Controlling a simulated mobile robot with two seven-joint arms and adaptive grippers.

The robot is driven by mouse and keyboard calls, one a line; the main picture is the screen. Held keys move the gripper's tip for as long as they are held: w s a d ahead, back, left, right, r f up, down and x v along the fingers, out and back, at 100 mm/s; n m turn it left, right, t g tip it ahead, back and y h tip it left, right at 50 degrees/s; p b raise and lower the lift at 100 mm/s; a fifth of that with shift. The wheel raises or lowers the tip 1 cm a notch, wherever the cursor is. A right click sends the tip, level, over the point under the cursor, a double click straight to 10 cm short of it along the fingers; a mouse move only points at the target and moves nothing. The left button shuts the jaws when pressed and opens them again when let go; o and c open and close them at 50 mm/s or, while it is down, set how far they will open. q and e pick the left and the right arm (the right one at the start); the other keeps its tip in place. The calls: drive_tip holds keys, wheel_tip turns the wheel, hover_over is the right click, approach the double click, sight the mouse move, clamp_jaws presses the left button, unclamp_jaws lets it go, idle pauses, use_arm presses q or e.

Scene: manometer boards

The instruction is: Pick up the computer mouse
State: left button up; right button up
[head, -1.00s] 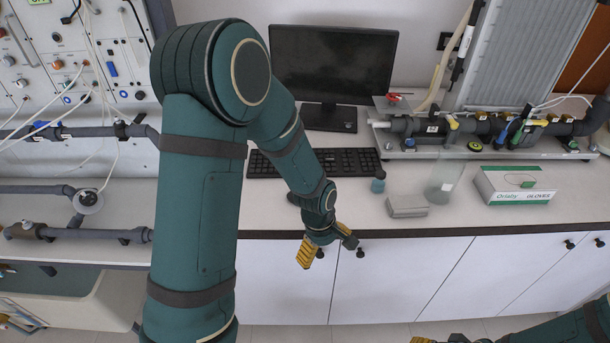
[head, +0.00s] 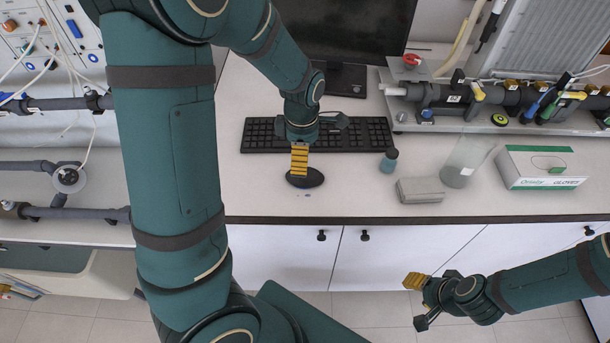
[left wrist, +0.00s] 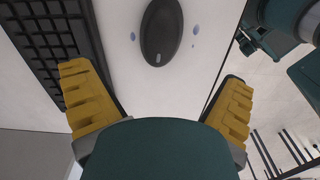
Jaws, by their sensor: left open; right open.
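The black computer mouse (head: 306,179) lies on the white bench in front of the keyboard. In the left wrist view the mouse (left wrist: 161,32) shows whole, ahead of and between the two yellow fingers, with nothing touching it. My left gripper (head: 300,160) is above the bench at the mouse, and its yellow finger overlaps the mouse's far edge in the head view. In the left wrist view the left gripper (left wrist: 158,105) is open and empty. My right gripper (head: 412,302) is open and empty, low in front of the bench cabinets.
The keyboard (head: 355,134) lies just behind the mouse, with the monitor (head: 345,30) farther back. The bench's front edge (head: 400,220) is close.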

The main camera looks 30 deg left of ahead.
use_arm(q)
wheel_tip(320, 180, down, 3)
drive_tip(key=shift+f, duration=0.2)
drive_tip(key=shift+w+d+f+b, duration=0.15)
drive_tip(key=shift+f+b, duration=0.25)
drive_tip(key=shift+f, duration=0.95)
drive_tip(key=shift+d+f+b, duration=0.1)
drive_tip(key=shift+f+b, duration=0.3)
drive_tip(key=shift+f, duration=0.95)
drive_tip(key=c, duration=1.4)
